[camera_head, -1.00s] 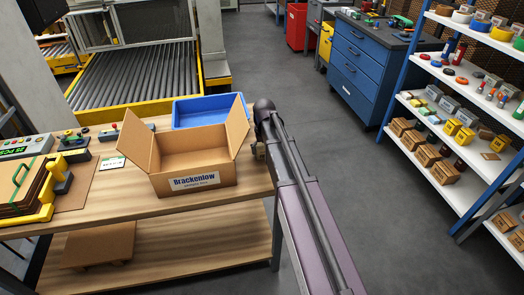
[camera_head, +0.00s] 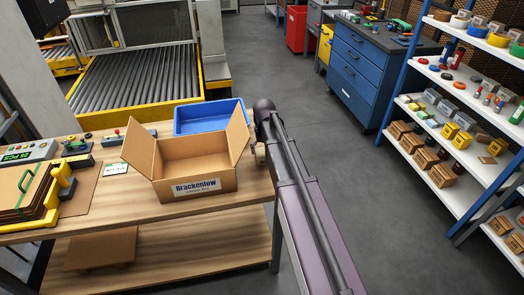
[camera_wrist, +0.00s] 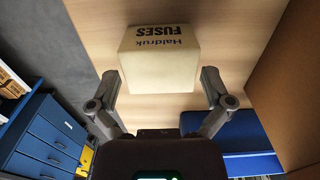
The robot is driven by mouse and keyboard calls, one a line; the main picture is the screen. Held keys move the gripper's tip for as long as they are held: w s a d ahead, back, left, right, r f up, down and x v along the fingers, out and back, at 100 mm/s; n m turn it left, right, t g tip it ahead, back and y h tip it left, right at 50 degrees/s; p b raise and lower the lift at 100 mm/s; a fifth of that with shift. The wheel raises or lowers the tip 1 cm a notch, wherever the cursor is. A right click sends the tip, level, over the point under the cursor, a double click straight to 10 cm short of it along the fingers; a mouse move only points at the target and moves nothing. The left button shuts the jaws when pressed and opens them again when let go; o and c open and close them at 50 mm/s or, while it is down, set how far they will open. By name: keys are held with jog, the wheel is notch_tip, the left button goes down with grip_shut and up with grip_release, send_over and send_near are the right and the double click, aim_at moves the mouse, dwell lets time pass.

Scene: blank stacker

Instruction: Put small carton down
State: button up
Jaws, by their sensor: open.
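A small cream carton (camera_wrist: 160,68) printed "Haldruk FUSES" rests against the wooden table top (camera_wrist: 105,22) in the wrist view. My gripper (camera_wrist: 160,90) is open, with one finger on each side of the carton's near end. Gaps show between the fingers and the carton.
An open brown box (camera_head: 195,175) labelled Brackenlow stands left of my arm; its wall (camera_wrist: 292,90) is close on the right in the wrist view. A blue bin (camera_head: 208,127) stands behind it. A stack of flat cardboard (camera_head: 18,192) lies at left.

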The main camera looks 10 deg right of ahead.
jog(key=shift+r+p, duration=4.25)
jog(key=shift+r, duration=0.3)
jog(key=s+a, duration=0.2)
jog(key=s, duration=1.8)
jog(key=shift+s, duration=0.25)
jog(key=shift+a, duration=0.1)
